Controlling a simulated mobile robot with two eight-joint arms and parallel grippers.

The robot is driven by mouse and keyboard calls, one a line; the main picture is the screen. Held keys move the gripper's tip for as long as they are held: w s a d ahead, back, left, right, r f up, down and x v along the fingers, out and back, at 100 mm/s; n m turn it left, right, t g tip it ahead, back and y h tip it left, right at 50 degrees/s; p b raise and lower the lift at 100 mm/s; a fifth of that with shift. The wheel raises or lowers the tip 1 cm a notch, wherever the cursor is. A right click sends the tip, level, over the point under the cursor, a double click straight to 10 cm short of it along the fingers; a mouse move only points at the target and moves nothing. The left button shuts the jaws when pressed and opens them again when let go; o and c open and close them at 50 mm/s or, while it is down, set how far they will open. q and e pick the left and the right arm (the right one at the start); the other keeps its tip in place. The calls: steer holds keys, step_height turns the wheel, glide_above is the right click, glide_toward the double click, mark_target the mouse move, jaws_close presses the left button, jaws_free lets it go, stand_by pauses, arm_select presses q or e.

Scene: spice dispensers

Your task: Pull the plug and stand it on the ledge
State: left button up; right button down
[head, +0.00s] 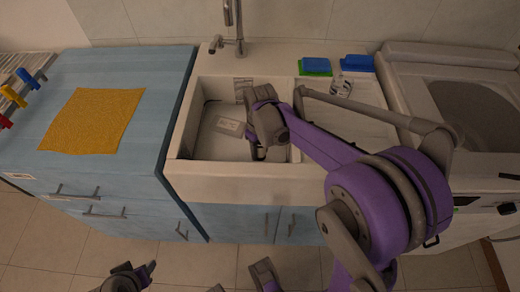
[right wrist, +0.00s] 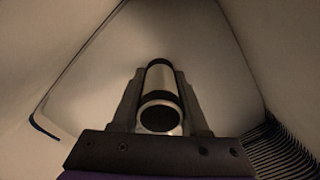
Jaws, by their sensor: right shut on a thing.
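My right gripper (head: 258,152) reaches down into the left basin of the white sink (head: 205,172). In the right wrist view its two fingers (right wrist: 160,100) are shut on the plug (right wrist: 160,78), a silver cylinder with dark bands and a dark hollow end facing the camera. In the head view the plug is hidden by the gripper and arm. I cannot tell whether the plug is clear of the drain. The ledge (head: 275,58) runs along the back of the sink. My left gripper (head: 138,275) is at the bottom edge, only partly in view, away from the sink.
A faucet (head: 228,30) rises from the ledge. Blue and green sponges (head: 315,66), another blue sponge (head: 357,62) and a small clear bottle (head: 341,86) are at the back right. A yellow cloth (head: 92,120) lies on the blue counter (head: 165,75). The ledge between faucet and sponges looks clear.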

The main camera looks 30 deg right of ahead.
arm_select(q)
steer(key=shift+r, duration=0.1)
arm_select(e)
steer(key=shift+r, duration=0.1)
steer(key=shift+r+p, duration=1.5)
steer(key=shift+r, duration=0.45)
arm_select(q)
step_height(320, 180, up, 3)
steer(key=shift+w, duration=0.1)
